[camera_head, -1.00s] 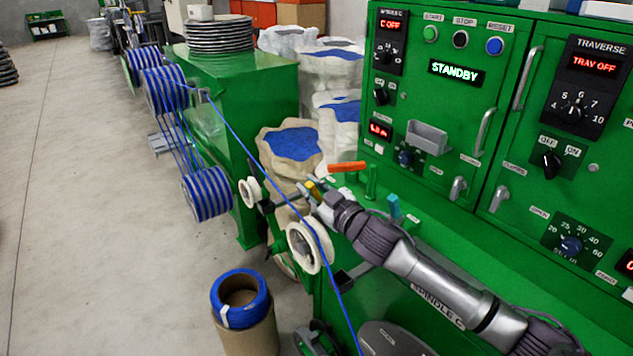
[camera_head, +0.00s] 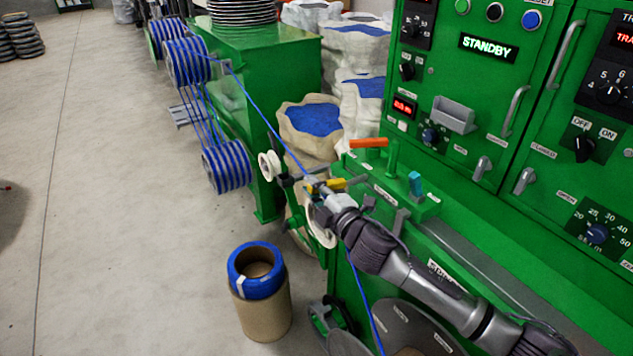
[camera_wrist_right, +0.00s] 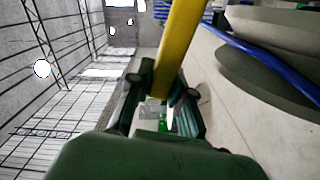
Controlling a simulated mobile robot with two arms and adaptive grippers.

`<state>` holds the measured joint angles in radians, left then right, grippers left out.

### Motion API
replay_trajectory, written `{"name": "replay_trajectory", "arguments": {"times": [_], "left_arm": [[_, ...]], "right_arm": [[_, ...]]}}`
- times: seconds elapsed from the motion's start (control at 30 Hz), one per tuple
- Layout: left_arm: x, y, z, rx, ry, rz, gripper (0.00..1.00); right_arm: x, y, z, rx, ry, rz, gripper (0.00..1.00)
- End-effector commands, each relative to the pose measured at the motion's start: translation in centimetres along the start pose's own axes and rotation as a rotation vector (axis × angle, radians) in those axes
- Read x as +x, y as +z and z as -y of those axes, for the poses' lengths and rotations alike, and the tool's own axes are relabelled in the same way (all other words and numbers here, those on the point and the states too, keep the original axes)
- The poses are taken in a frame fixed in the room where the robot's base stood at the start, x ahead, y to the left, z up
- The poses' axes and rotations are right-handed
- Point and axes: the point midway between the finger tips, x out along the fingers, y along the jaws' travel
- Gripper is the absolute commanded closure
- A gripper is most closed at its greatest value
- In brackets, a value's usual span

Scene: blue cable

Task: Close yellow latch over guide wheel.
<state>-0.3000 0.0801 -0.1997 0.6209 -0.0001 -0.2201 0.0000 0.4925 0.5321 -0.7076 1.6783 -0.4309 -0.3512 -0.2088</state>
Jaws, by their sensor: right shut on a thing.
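The yellow latch (camera_head: 328,185) shows in the head view just above the white guide wheel (camera_head: 322,234). My right gripper (camera_head: 318,188) is shut on the latch. In the right wrist view the yellow latch (camera_wrist_right: 182,45) is a bar between the dark green fingers of my right gripper (camera_wrist_right: 162,92). My left gripper is not in view.
A smaller white wheel (camera_head: 267,166) stands left of the latch. An orange handle (camera_head: 368,142) and a blue-topped lever (camera_head: 415,183) are on the green machine to the right. A cardboard tube with blue tape (camera_head: 264,312) stands on open floor below.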

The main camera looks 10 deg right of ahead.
Motion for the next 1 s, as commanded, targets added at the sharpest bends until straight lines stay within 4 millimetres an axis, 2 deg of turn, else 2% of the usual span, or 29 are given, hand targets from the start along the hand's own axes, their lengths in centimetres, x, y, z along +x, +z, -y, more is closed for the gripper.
{"name": "replay_trajectory", "arguments": {"times": [0.1,0.4,1.0], "left_arm": [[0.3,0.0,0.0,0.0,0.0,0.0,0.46],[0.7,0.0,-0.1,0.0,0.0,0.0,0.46],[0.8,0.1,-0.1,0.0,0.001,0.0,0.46]], "right_arm": [[0.0,0.1,0.9,-0.08,-0.003,0.001,1.0],[0.0,0.2,1.9,-0.216,-0.001,-0.001,1.0],[0.0,0.3,2.3,-0.262,-0.003,0.0,1.0]]}}
